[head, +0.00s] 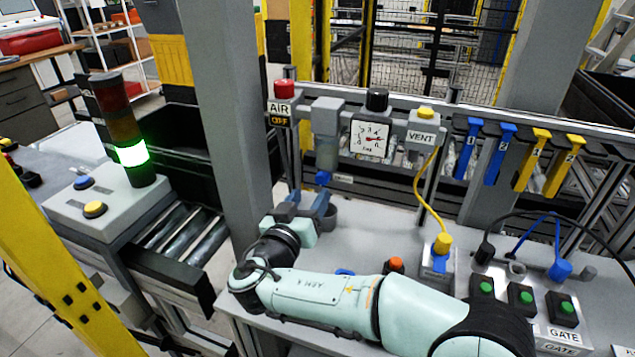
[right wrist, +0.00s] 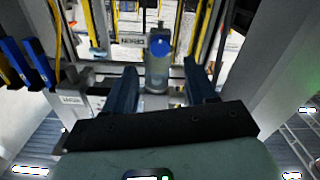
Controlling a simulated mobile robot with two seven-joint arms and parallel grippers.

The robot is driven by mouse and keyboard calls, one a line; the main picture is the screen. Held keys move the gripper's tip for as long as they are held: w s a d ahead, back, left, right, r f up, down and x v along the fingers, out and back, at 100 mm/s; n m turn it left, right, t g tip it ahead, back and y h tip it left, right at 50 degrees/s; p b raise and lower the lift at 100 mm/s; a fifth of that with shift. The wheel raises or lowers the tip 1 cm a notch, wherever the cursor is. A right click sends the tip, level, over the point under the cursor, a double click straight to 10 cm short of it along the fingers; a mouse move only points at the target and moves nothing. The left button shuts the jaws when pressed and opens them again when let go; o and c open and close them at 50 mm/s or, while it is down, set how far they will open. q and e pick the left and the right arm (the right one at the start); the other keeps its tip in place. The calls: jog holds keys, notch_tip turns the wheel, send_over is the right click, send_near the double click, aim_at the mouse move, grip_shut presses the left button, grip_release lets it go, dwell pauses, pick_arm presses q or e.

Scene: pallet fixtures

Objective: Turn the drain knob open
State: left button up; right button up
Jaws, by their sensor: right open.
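The blue drain knob (head: 323,178) sits under the clear bowl of the grey filter unit (head: 327,118). In the right wrist view, which looks upside down, the knob (right wrist: 158,46) shows at the end of the bowl (right wrist: 158,72), with a small label beside it. My right gripper (head: 311,203) is open and empty, a little below and in front of the knob in the head view. Its two dark fingers (right wrist: 161,82) stand on either side of the bowl in the wrist picture, apart from the knob. How far the knob turns is not clear. My left gripper is not in view.
A red AIR knob (head: 284,89), a pressure gauge (head: 370,139) and a VENT block (head: 421,131) share the rail. A yellow hose (head: 424,195) hangs at right. Green buttons (head: 521,297) stand at the front right. A grey post (head: 228,110) rises close at left.

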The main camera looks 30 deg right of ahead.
aim_at(320, 180)
jog(key=x, duration=0.5)
jog(key=shift+w+d+p, duration=0.25)
jog(key=shift+w+p, duration=0.05)
jog(key=shift+p, duration=0.1)
grip_shut()
